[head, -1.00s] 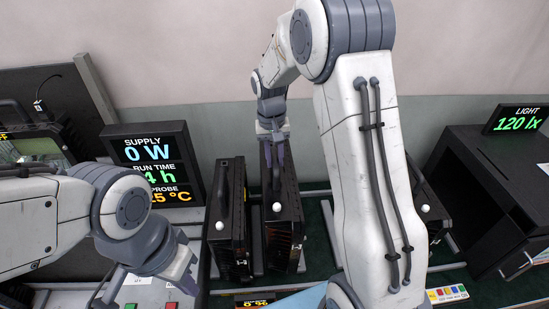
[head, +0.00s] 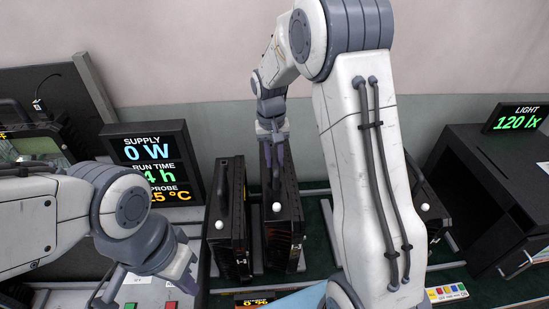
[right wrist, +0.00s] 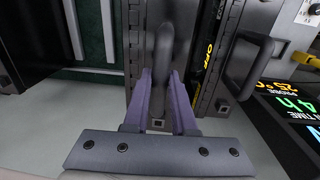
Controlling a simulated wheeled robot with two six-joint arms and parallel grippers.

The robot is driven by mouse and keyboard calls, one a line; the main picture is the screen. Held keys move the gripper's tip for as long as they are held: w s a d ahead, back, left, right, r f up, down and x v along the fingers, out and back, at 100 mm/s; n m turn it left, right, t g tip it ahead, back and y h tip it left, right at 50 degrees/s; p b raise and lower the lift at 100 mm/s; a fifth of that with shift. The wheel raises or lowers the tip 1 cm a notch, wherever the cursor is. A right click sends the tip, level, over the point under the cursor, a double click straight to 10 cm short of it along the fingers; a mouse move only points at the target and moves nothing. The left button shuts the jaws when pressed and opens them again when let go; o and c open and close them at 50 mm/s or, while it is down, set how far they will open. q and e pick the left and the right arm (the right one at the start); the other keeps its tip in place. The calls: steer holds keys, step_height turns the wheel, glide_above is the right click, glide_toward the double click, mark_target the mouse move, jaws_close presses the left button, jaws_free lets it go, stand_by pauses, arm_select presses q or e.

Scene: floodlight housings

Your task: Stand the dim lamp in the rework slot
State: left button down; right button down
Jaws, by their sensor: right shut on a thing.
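A black floodlight housing (head: 284,228) stands upright among the rails, with a white knob on its near face. My right gripper (head: 275,160) is at its top. In the right wrist view my right gripper's purple fingers (right wrist: 162,85) are shut on the housing's dark handle (right wrist: 163,50). A second black housing (head: 230,232) stands upright just left of it. A third housing (head: 433,208) stands further right, partly hidden by my right arm. My left gripper (head: 184,272) is low at the left; its jaw state is unclear. I cannot tell which slot is for rework.
A display (head: 150,160) reading 0 W stands at the left. A black box (head: 480,200) with a 120 lx display (head: 515,119) stands at the right. A panel with red and green buttons (head: 150,305) is at the lower left. Dark green floor shows between rails.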

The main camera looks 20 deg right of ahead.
steer(key=shift+w+d+f+b, duration=0.1)
steer(key=shift+f+b, duration=1.5)
steer(key=shift+f, duration=0.75)
stand_by(2.1)
steer(key=shift+f+b, duration=0.4)
steer(key=shift+f, duration=0.5)
stand_by(1.6)
steer(key=c, duration=0.6)
jaws_free()
steer(key=shift+c, duration=0.2)
